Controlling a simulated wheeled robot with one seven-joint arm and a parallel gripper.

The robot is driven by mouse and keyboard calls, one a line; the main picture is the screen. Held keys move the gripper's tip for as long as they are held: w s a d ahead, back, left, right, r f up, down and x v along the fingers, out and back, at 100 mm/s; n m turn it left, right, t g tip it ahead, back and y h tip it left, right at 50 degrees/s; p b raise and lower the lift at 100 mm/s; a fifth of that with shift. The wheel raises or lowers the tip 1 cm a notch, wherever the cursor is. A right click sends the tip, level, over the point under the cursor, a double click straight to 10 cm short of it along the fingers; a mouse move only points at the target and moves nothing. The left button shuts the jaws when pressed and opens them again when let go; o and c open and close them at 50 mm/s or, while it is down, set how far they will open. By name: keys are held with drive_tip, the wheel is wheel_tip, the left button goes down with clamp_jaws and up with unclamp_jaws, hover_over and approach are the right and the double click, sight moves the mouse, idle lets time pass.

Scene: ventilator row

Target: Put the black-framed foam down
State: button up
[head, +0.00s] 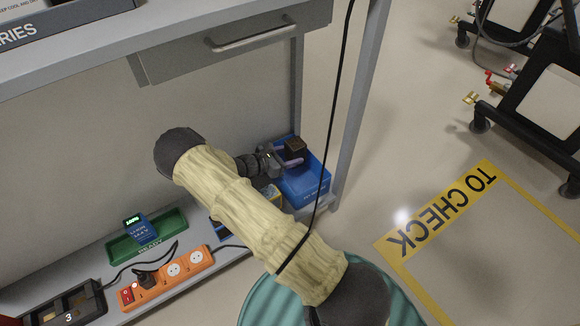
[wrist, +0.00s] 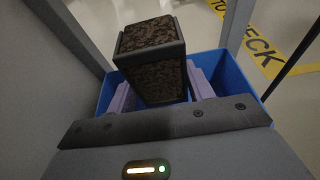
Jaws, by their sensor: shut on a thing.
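The black-framed foam (wrist: 152,62) is a dark block with mottled brown faces and a black frame at its edge. It also shows in the head view as a small dark block (head: 295,146). My gripper (wrist: 162,94) is shut on it, with a pale purple finger on either side. In the head view my gripper (head: 287,157) is over the blue bin (head: 312,187) on the low shelf. The foam stands above the bin's opening in the head view. The fingers hide the bin's floor, and I cannot tell whether the foam touches the bin.
On the low shelf are a green tray (head: 176,236) with a blue battery (head: 140,229), an orange power strip (head: 168,280) and a black charger (head: 65,306). A drawer (head: 235,45) hangs above. A grey bench leg (head: 358,105) and a hanging black cable (head: 337,100) are close by.

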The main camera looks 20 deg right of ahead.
drive_tip(key=shift+f+b, duration=1.2)
drive_tip(key=shift+f, duration=0.65)
drive_tip(key=shift+f, duration=0.6)
drive_tip(key=o, duration=1.1)
drive_tip(key=shift+c, duration=0.2)
drive_tip(key=shift+r, duration=0.1)
